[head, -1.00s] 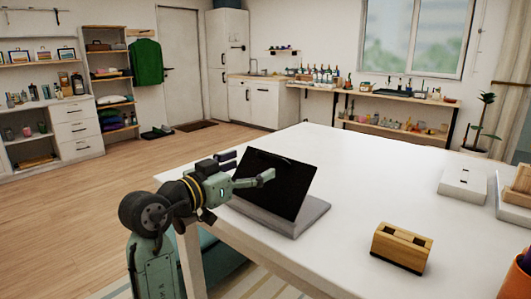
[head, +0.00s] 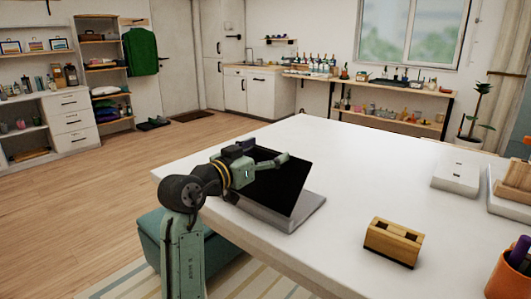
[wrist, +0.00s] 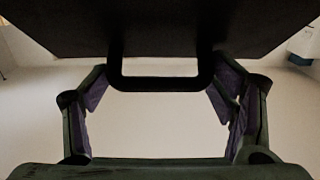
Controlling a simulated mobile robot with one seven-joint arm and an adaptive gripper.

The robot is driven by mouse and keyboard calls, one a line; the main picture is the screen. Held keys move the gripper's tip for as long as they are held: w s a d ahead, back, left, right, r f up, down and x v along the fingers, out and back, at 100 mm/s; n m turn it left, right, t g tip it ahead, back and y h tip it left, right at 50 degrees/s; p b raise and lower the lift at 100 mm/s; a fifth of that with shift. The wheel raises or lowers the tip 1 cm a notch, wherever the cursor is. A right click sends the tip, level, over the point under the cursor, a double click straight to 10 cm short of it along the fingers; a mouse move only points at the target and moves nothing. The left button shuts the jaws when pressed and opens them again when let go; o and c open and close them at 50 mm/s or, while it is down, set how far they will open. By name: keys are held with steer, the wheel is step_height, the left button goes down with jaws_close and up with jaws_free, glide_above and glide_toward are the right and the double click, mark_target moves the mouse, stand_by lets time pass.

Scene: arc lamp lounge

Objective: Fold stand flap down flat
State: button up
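The stand on the white table has a grey base (head: 300,215) lying flat. Its dark flap (head: 282,187) stands raised and tilted above the base. My gripper (head: 264,154) is at the flap's upper left edge, with one green finger across the dark face in the head view. The flap's dark underside or face (wrist: 160,30) fills the top there, with a dark U-shaped loop hanging between the fingers. Contact with the flap cannot be told.
The white table (head: 340,165) has clear room behind and right of the stand. A wooden slotted block (head: 393,241) is at front right. A white box (head: 456,170) and an orange pot (head: 508,275) are farther right. A teal stool (head: 205,250) is beside the table.

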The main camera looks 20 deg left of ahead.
steer(key=shift+d, duration=0.15)
steer(key=c, duration=1.1)
